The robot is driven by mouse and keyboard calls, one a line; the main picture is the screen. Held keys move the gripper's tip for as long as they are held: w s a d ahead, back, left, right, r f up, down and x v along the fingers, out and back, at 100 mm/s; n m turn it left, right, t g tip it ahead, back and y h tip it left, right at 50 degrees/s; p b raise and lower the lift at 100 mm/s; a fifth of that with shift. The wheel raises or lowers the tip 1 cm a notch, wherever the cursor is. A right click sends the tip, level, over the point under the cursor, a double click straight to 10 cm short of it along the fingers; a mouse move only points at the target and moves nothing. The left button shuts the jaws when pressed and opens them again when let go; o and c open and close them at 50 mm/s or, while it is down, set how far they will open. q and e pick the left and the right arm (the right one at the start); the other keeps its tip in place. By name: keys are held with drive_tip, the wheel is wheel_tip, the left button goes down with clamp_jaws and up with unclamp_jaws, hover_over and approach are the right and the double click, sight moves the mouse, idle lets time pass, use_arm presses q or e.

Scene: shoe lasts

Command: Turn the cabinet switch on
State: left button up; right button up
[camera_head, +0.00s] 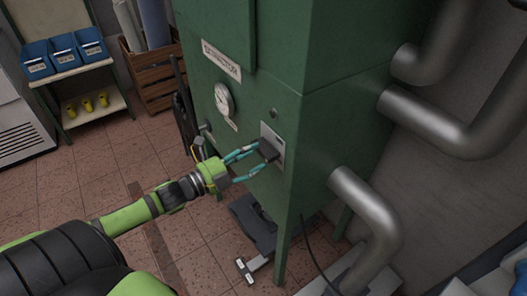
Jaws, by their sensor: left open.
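The green cabinet (345,45) stands in the middle, with a nameplate (221,60) and a round gauge (224,99) on its front. The switch (268,149) is a dark block on a light plate (278,138), low on the front near the corner. My left gripper (262,159) is open at the switch, its teal fingers above and below the dark block. I cannot tell whether the fingers touch it. The switch's position is too small to read. My right gripper is not in view.
Thick grey pipes (430,122) leave the cabinet's right side. A shelf with blue bins (64,52) and yellow items (87,104) is at the far left, beside a wooden crate (150,75). A dark object with a light-ended bar (245,270) lies on the floor below. Tiled floor at left is clear.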

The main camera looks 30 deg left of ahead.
sight(259, 154)
use_arm(q)
drive_tip(key=shift+x, duration=1.8)
drive_tip(key=shift+d, duration=0.15)
clamp_jaws()
